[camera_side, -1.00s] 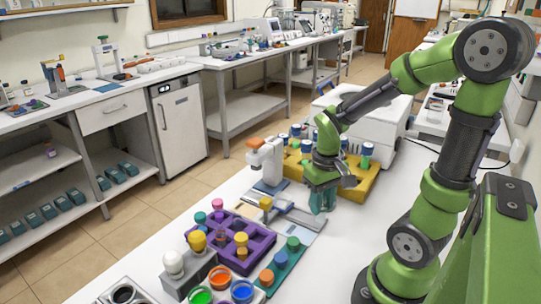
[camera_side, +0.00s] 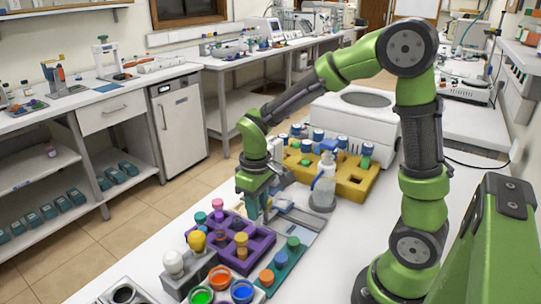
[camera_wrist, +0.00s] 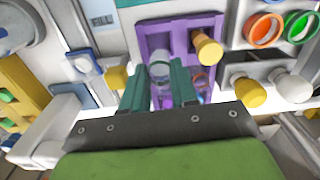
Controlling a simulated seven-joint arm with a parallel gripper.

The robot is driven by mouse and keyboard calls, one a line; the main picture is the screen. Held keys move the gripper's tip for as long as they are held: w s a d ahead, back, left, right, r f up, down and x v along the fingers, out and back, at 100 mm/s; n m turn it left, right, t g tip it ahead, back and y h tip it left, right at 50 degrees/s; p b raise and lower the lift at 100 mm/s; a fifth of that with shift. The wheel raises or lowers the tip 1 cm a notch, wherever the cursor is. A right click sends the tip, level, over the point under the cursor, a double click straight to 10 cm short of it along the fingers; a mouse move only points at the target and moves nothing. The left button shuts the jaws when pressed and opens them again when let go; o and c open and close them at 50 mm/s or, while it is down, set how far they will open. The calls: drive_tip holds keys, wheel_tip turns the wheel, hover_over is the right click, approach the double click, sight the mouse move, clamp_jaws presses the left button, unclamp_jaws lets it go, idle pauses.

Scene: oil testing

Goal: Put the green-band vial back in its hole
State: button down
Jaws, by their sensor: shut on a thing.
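My gripper (camera_side: 258,212) points down over the far right part of the purple rack (camera_side: 262,246). In the wrist view its two teal fingers (camera_wrist: 159,88) are shut on a clear, greyish vial (camera_wrist: 160,68). I cannot make out a green band on this vial. The purple rack also shows in the wrist view (camera_wrist: 150,38), behind and beyond the vial. I cannot tell whether the vial's lower end is above a hole or inside one. A yellow-capped vial (camera_side: 241,240) stands in the rack and also shows in the wrist view (camera_wrist: 207,48).
White and yellow knobbed pieces (camera_side: 173,262) stand left of the rack. Orange, green and blue cups (camera_side: 220,277) are in front. A teal strip (camera_side: 283,268) with capped vials lies at right. A white bottle (camera_side: 323,186) and yellow rack (camera_side: 352,183) stand behind.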

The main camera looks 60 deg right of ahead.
sight(258, 223)
drive_tip(key=shift+f, duration=1.25)
drive_tip(key=shift+f, duration=1.7)
idle(0.4)
idle(0.5)
drive_tip(key=c, duration=0.8)
unclamp_jaws()
wheel_tip(258, 223, up, 17)
drive_tip(key=shift+f, duration=0.1)
drive_tip(key=shift+w+f, duration=0.1)
drive_tip(key=shift+w, duration=0.05)
drive_tip(key=shift+s+a+r+m+t+y, duration=0.45)
drive_tip(key=shift+s+m+t, duration=0.3)
drive_tip(key=shift+s+t, duration=0.75)
drive_tip(key=shift+s+a+r+m+t+y, duration=0.2)
drive_tip(key=shift+s+a+r+m+t, duration=0.5)
drive_tip(key=shift+s, duration=1.35)
drive_tip(key=shift+s+a+r+m+t+y, duration=0.35)
drive_tip(key=shift+s+m+t, duration=0.5)
drive_tip(key=shift+s+t, duration=0.75)
